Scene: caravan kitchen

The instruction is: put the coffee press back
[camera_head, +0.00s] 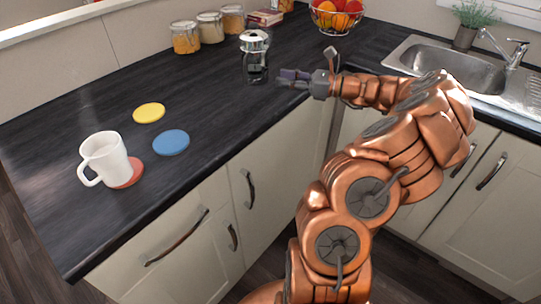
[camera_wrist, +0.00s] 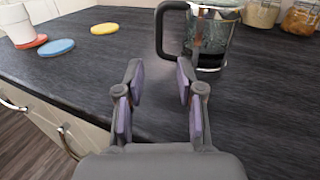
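The coffee press (camera_head: 254,58) stands upright on the dark counter, a glass jug with a shiny metal lid. In the wrist view the coffee press (camera_wrist: 209,38) is straight ahead, its dark handle toward the left and its top cut off by the frame edge. My gripper (camera_head: 285,78) is just to the right of the press in the head view. In the wrist view my gripper (camera_wrist: 158,68) is open, with its two purple-padded fingers apart and nothing clearly between the pads. The handle's lower part shows beyond the fingertips.
A white mug (camera_head: 104,158) stands on a red coaster (camera_head: 131,174) at the left. A blue coaster (camera_head: 171,142) and a yellow coaster (camera_head: 149,113) lie bare. Jars (camera_head: 185,38), a fruit bowl (camera_head: 337,17) and a sink (camera_head: 450,67) are behind. The counter between coasters and press is clear.

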